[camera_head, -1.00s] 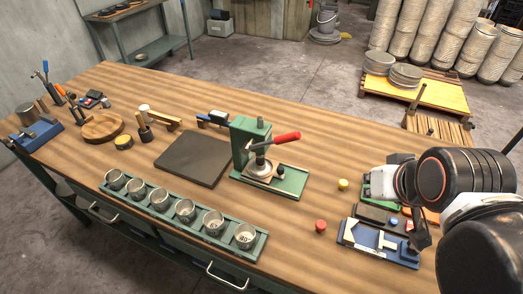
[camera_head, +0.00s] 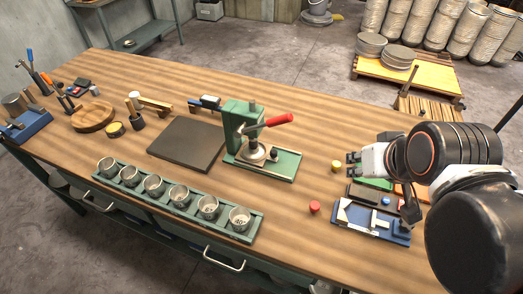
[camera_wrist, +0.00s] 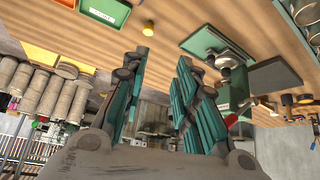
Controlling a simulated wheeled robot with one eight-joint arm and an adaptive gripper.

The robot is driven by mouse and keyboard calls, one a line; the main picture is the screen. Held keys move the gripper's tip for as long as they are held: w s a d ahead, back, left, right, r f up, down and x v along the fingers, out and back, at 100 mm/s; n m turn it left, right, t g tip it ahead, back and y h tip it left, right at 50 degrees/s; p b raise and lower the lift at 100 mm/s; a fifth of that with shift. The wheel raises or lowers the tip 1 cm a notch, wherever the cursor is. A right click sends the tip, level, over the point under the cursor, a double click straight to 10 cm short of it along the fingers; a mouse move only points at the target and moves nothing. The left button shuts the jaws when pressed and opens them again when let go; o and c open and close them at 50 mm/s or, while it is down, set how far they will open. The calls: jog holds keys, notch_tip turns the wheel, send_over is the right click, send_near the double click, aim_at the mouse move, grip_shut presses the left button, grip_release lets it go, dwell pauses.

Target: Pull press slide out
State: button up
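The green press (camera_head: 237,128) with a red lever handle (camera_head: 280,120) stands upright near the middle of the workbench. At its foot is a slide plate (camera_head: 254,157) with a small dark knob (camera_head: 273,154), on a green base (camera_head: 283,167). My gripper (camera_head: 350,164) is to the right of the press, apart from it, fingers pointing left. In the wrist view my gripper (camera_wrist: 162,57) has its two green-sided fingers spread with nothing between them. There the press (camera_wrist: 236,88) shows to the right of the fingers, with its base (camera_wrist: 200,42) above.
A yellow knob (camera_head: 335,166) and a red knob (camera_head: 314,208) lie near my gripper. A blue fixture (camera_head: 350,222) sits below my arm. A dark mat (camera_head: 187,142) lies left of the press, and a green rack (camera_head: 150,198) of metal cups stands along the front edge.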

aim_at(274, 152)
jog(key=w+a+f+n+g+y, duration=0.1)
jog(key=w+a+f+n, duration=0.1)
jog(key=w+f+n, duration=0.1)
jog(key=w+a+f+n+g+y, duration=0.1)
jog(key=w+a+f+n+g, duration=0.1)
jog(key=w+f+n, duration=0.2)
jog(key=w+a+f+n+g+y, duration=0.1)
jog(key=w+a+f+n, duration=0.1)
jog(key=w+f, duration=0.4)
notch_tip(274, 152, down, 3)
jog(key=shift+r+n+y, duration=0.1)
jog(key=shift+n+y, duration=0.2)
jog(key=shift+n, duration=0.6)
jog(key=shift+w+a, duration=0.2)
jog(key=shift+a, duration=0.1)
jog(key=w+a, duration=0.2)
jog(key=a, duration=0.1)
jog(key=w+a+b, duration=0.1)
jog(key=w+a, duration=0.1)
jog(key=a, duration=0.1)
jog(key=w+a, duration=0.2)
jog(key=shift+a+b, duration=0.3)
jog(key=shift+a, duration=0.1)
jog(key=shift+b+x, duration=0.35)
jog(key=shift+x, duration=0.75)
jog(key=shift+w+a+f, duration=0.25)
jog(key=shift+a+f, duration=0.1)
jog(key=shift+f, duration=0.1)
jog(key=shift+c, duration=0.3)
